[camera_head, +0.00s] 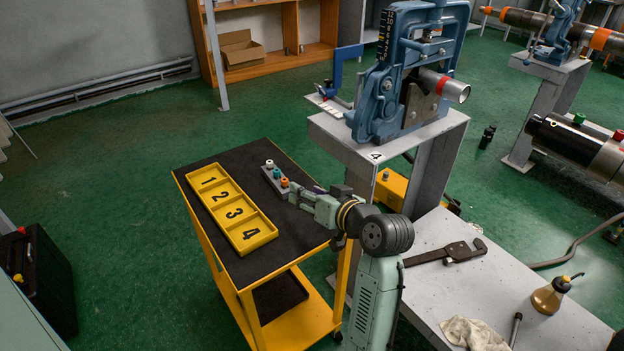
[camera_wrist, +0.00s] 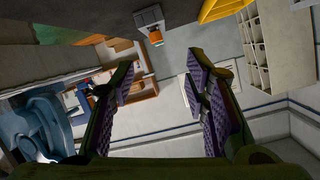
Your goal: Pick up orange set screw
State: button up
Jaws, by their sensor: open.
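The orange set screw (camera_head: 284,182) stands at the near end of a small grey holder (camera_head: 272,180) on the cart's black top. A white-topped piece (camera_head: 269,163) stands at the holder's far end. In the wrist view the orange set screw (camera_wrist: 156,39) shows near the top, at the end of the grey holder (camera_wrist: 150,17). My gripper (camera_wrist: 160,82) is open, with nothing between its purple-padded fingers. In the head view my gripper (camera_head: 294,193) is close beside the orange screw, on its right. Whether they touch cannot be told.
A yellow tray (camera_head: 274,236) with compartments numbered 1 to 4 lies left of the holder on the cart (camera_head: 262,268). A blue pipe vise (camera_head: 376,110) stands on a grey pedestal behind. A grey bench (camera_head: 440,285) with a wrench (camera_head: 460,251) is at right.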

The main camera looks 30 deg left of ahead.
aim_at(287, 182)
jog(key=shift+w+f, duration=0.15)
jog(key=shift+f, duration=0.2)
jog(key=p+x, duration=0.1)
jog(key=x, duration=0.3)
jog(key=shift+a+f, duration=0.1)
jog(key=shift+a, duration=0.1)
jog(key=p+x, duration=0.1)
jog(key=x, duration=0.4)
jog(key=shift+w+p, duration=0.1)
jog(key=shift+p, duration=0.2)
jog(key=shift+w+a, duration=0.2)
jog(key=shift+a, duration=0.1)
grip_shut()
